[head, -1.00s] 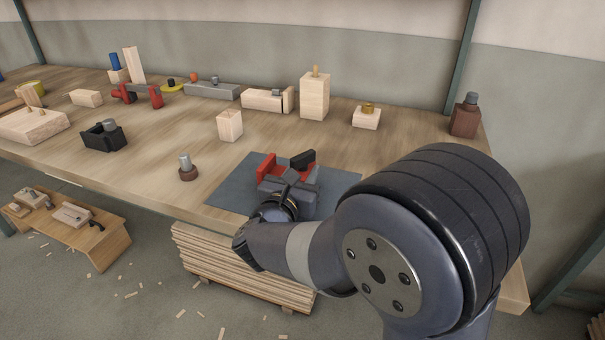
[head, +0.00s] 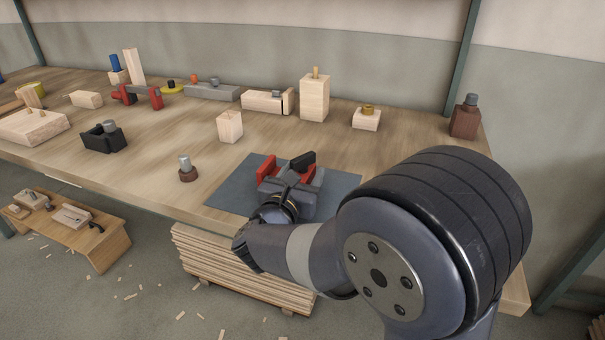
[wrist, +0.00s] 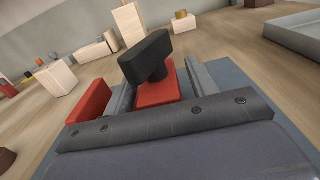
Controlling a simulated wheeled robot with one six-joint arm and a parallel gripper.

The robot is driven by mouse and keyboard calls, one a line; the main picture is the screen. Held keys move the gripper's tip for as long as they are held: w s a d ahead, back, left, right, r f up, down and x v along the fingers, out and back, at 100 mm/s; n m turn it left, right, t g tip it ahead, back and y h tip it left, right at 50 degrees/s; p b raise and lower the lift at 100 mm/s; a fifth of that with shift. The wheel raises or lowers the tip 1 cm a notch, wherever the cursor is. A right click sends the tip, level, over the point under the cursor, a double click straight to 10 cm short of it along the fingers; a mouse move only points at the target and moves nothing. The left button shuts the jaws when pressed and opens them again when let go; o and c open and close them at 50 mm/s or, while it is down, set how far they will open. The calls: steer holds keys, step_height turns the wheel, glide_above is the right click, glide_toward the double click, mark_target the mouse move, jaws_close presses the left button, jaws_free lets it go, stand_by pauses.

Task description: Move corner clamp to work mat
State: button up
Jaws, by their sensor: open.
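The corner clamp, red with a black T-shaped handle (head: 302,160), is at the blue-grey work mat (head: 237,187), near the bench's front edge. In the wrist view its black handle (wrist: 146,57) stands on a red block, and another red part (wrist: 92,100) shows to the left. The mat also shows at the right of the wrist view (wrist: 232,78). My gripper (head: 291,178) is open at the clamp, low over the mat, with grey fingers beside the red parts. The clamp's near side and underside are hidden by my gripper, so I cannot tell its exact contact with the mat.
A brown round piece with a metal pin (head: 187,170) stands left of the mat. A pale wood block (head: 230,127) stands behind it. A black piece with a grey knob (head: 103,137) and a red-and-grey clamp (head: 138,94) are farther left. My arm hides the bench's right front.

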steer(key=v, duration=1.2)
steer(key=shift+r+b, duration=0.15)
steer(key=shift+b, duration=0.2)
